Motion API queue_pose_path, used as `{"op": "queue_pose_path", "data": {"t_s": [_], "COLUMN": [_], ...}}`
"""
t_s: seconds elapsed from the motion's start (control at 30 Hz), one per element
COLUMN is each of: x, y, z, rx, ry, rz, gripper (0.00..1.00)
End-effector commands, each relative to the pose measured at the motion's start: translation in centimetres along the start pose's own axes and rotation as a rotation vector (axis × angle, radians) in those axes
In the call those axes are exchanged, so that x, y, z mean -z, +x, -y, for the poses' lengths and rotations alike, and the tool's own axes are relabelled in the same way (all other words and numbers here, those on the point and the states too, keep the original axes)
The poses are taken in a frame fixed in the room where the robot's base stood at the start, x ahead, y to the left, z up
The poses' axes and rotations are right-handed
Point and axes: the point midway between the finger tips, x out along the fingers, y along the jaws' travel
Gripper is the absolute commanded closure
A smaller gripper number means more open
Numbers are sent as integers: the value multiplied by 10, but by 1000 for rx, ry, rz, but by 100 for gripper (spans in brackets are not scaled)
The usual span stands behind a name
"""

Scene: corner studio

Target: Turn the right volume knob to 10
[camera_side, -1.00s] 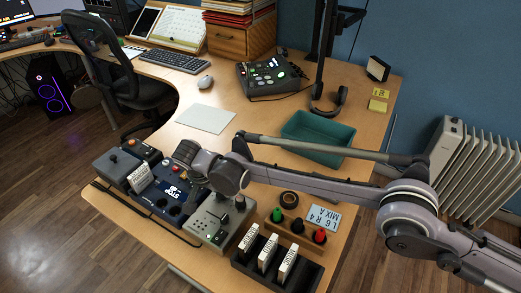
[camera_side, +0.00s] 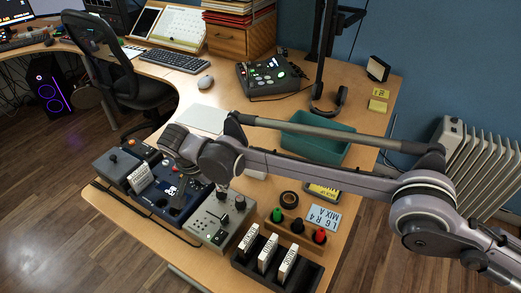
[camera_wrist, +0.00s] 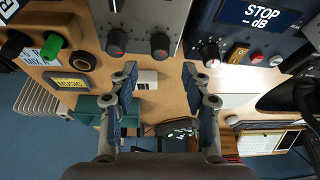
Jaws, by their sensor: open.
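A grey panel (camera_side: 204,222) stands on the desk in the side view, with a dark knob (camera_side: 240,202) standing up from it. In the wrist view the panel (camera_wrist: 145,14) shows at the top with two dark knobs side by side, one on the left (camera_wrist: 117,42) and one on the right (camera_wrist: 160,45). I cannot tell which is the right volume knob, and their scales are not readable. My gripper (camera_wrist: 160,85) is open and empty, its fingertips apart and below the knobs in that view. A card (camera_side: 323,217) reads "L 6 R 4 MIX A".
A blue panel with a STOP display (camera_wrist: 262,14) and several buttons adjoins the grey one. A rack of white cards (camera_side: 267,262), a board with coloured knobs (camera_side: 299,232), a tape roll (camera_side: 289,198) and a teal tray (camera_side: 318,142) are nearby.

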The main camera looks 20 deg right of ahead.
Motion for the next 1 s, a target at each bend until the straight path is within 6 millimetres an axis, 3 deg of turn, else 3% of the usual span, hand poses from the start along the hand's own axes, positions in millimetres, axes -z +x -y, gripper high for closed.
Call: {"op": "queue_pose_path", "data": {"t_s": [0.1, 0.3, 0.83, 1.0], "x": [0, 0, 1, 8], "y": [-24, -50, -60, -79], "z": [0, 0, 0, 0], "rx": [0, -1, -1, -1], "ry": [-1, 0, 0, 0], "rz": [0, 0, 0, 0], "gripper": [52, 52, 52, 52]}}
